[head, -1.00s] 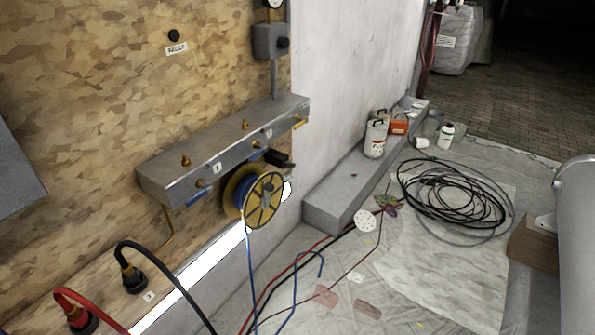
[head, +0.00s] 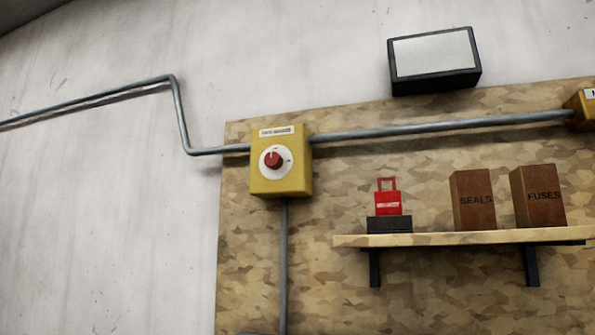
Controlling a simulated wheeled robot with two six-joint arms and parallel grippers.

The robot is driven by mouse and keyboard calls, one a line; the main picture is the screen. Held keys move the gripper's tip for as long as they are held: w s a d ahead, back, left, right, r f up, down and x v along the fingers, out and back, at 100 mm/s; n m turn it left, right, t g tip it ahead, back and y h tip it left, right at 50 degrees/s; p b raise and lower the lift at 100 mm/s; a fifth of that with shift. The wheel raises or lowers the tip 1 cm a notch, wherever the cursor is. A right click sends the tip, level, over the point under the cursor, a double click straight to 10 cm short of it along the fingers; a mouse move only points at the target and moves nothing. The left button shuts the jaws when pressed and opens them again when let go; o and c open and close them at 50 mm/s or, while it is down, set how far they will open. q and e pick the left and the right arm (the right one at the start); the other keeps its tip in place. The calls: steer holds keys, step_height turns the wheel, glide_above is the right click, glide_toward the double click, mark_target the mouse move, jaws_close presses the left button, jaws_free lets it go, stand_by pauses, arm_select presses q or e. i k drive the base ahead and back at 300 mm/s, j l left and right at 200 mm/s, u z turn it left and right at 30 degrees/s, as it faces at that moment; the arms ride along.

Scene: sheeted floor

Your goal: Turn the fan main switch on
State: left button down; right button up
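A yellow switch box (head: 292,182) is mounted on the plywood board, left of the middle in the head view. It has a small label plate (head: 277,132) at its top; the words are too blurred to read surely. A red rotary knob (head: 272,160) sits on a white round dial on its face. A pointer mark on the knob looks roughly upright; I cannot tell which position it means. Neither of my grippers shows in this view.
Grey conduits (head: 430,127) run into the box from left, right and below. A wooden shelf (head: 460,239) at right holds a red padlock-like item (head: 388,204) and brown boxes marked SEALS (head: 474,200) and FUSES (head: 539,197). A dark-framed panel (head: 434,60) is above. Another yellow box (head: 584,108) is cut off at right.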

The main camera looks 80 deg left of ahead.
mark_target(273, 160)
steer(key=k+u, duration=0.1)
steer(key=u, duration=2.5)
